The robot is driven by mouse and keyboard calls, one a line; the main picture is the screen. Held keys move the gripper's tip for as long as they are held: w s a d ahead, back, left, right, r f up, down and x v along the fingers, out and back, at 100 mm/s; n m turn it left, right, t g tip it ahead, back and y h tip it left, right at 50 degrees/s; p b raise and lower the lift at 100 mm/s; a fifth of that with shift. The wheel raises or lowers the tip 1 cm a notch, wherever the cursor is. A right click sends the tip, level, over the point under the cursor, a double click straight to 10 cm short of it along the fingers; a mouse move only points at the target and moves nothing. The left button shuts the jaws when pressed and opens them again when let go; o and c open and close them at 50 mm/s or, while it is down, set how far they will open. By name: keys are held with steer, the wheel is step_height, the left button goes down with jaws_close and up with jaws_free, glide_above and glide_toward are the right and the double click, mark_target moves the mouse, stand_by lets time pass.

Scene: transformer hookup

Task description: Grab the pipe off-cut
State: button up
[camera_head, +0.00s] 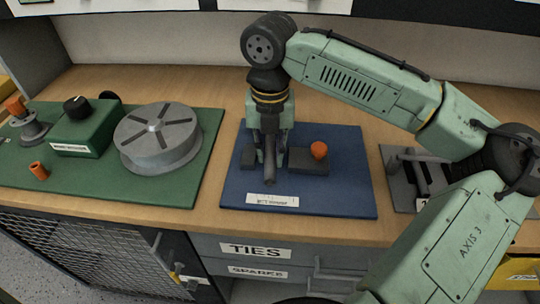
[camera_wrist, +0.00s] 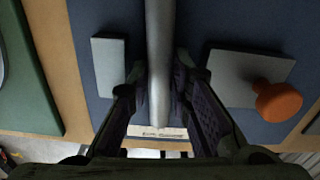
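A grey pipe (camera_head: 269,174), which I take for the off-cut, sits at the middle of the blue board (camera_head: 346,185), its near end pointing to the front. My gripper (camera_head: 270,155) points down over it from behind. In the wrist view the pipe (camera_wrist: 160,70) runs lengthwise between the two fingertips of my gripper (camera_wrist: 161,72). One finger is on each side, very close to the pipe. Whether the pads touch it cannot be made out. My gripper hides the pipe's far part in the head view.
A grey block (camera_wrist: 109,66) flanks the pipe on the left. A block with an orange knob (camera_head: 319,149) is on the right. A green board (camera_head: 110,183) at left carries a slotted grey disc (camera_head: 160,135), a control box (camera_head: 84,130) and a short orange tube (camera_head: 39,171). A grey fixture (camera_head: 400,185) stands right.

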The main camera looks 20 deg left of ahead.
jaws_close()
steer(key=shift+r, duration=0.1)
